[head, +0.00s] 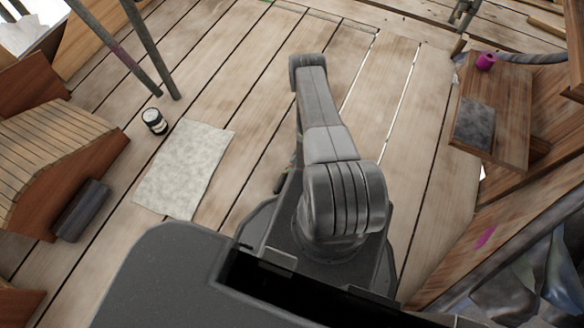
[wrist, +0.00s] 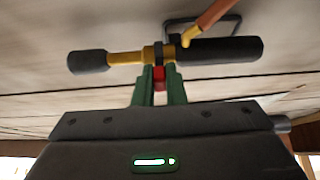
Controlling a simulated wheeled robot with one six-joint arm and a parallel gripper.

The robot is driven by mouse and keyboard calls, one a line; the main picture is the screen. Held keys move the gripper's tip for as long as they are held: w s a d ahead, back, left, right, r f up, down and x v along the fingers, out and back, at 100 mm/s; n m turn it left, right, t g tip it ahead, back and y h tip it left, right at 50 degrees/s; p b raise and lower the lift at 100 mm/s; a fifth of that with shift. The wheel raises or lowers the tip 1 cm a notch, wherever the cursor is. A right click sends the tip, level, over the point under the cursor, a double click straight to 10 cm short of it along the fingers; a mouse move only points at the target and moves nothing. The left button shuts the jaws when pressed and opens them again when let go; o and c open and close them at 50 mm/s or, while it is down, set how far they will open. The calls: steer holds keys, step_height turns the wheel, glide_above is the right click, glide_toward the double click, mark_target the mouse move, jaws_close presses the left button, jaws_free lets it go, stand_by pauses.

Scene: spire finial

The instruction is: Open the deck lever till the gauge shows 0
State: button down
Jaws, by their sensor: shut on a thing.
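In the wrist view my gripper (wrist: 159,92) has green fingers shut on a small red piece (wrist: 159,74), perhaps the handle of the deck lever. Just beyond the fingertips lies a brass fitting (wrist: 125,58) with a black knob at its left end, a black collar in the middle and a black cylinder (wrist: 225,50) at its right. A copper-coloured rod (wrist: 212,15) slants up from the brass near the cylinder. No gauge face can be made out in either view. In the head view my arm hides the gripper and the fitting.
Poles (head: 148,45) stand at upper left. A wooden board with a grey slab (head: 474,125) and a magenta spool (head: 486,61) is at right.

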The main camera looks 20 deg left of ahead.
steer(key=c, duration=1.5)
jaws_free()
steer(key=p+v, duration=0.3)
steer(key=v, duration=1.1)
steer(key=shift+w+a, duration=0.1)
steer(key=b+x, duration=0.3)
steer(key=x, duration=1.1)
